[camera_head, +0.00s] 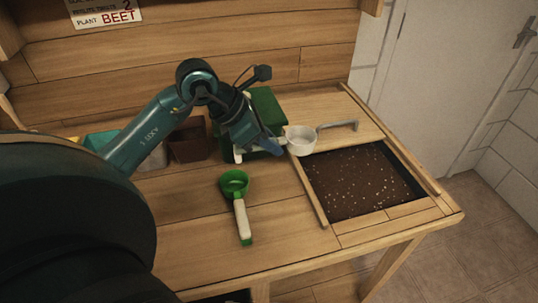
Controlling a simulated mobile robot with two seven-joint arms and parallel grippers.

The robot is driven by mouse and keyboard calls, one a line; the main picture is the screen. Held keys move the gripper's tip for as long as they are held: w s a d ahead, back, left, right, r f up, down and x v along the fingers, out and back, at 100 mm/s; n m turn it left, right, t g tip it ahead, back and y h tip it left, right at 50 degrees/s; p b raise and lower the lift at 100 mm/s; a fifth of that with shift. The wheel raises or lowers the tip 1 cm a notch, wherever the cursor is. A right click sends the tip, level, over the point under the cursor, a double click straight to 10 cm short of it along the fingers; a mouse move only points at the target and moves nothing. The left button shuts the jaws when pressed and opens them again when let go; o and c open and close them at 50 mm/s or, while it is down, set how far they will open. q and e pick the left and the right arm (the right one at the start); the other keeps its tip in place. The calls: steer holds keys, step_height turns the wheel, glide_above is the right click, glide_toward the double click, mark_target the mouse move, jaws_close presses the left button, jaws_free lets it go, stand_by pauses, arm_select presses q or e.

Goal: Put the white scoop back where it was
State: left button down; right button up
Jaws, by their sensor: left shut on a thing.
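The white scoop (301,141) has a round white bowl and a grey handle that points right and bends at its end. Its bowl shows over the left back corner of the soil bed, and its handle over the wood behind the bed. My left gripper (274,147) is shut at the left side of the bowl, on the white scoop; the exact contact is hard to make out. A green object (266,107) stands behind the gripper and is partly hidden by it. My right gripper is not in view.
A green scoop (234,183) with a pale handle lies on the bench in front of my left gripper. The soil bed (325,212) has a wooden frame. A brown pot (187,147) stands left of the gripper. Bare bench wood (285,235) lies at the front.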

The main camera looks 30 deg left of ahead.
arm_select(q)
step_height(320, 180, down, 4)
steer(key=shift+r, duration=0.15)
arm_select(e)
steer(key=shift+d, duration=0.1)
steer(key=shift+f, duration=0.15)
arm_select(q)
steer(key=shift+f+b, duration=0.4)
steer(key=shift+b, duration=0.05)
steer(key=shift+f+b, duration=0.25)
steer(key=shift+b, duration=0.05)
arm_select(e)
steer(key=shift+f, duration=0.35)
arm_select(q)
steer(key=c, duration=1.7)
jaws_free()
steer(key=o, duration=0.4)
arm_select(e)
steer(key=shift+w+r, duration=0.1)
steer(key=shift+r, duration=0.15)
